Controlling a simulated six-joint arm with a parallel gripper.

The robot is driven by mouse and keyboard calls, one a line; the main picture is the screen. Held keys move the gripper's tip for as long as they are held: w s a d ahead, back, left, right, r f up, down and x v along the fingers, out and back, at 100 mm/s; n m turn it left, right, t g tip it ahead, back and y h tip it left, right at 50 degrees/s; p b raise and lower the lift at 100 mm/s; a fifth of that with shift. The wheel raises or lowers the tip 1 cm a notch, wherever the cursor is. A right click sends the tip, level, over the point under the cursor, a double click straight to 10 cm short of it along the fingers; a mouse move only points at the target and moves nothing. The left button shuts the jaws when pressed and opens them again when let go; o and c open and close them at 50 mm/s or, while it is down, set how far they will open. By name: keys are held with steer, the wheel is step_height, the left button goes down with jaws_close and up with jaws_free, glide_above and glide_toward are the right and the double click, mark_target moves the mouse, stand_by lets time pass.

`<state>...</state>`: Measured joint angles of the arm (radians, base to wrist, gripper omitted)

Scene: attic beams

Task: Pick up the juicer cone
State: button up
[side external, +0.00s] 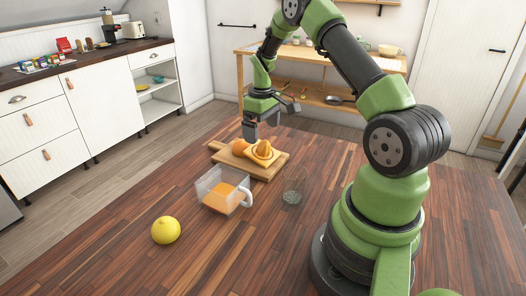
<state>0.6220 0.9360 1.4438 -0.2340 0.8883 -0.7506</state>
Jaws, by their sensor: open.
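The juicer cone (263,150) is orange and ridged. It sits on a yellow-orange base on the wooden cutting board (270,174). My gripper (261,133) is open and points down just above the cone. The gap between its fingertips and the cone is hard to judge from this side. Nothing shows between the fingers.
A round orange fruit (239,147) lies on the board just left of the cone. A clear pitcher with orange juice (222,193) stands in front of the board. A drinking glass (292,191) is to its right. A lemon (166,230) lies at front left. The front tabletop is clear.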

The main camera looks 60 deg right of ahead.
mark_target(263, 149)
steer(key=f, duration=0.6)
steer(key=shift+s+a+f, duration=0.25)
steer(key=shift+f, duration=0.15)
steer(key=shift+c, duration=0.5)
steer(key=c, duration=0.7)
steer(key=shift+r, duration=0.1)
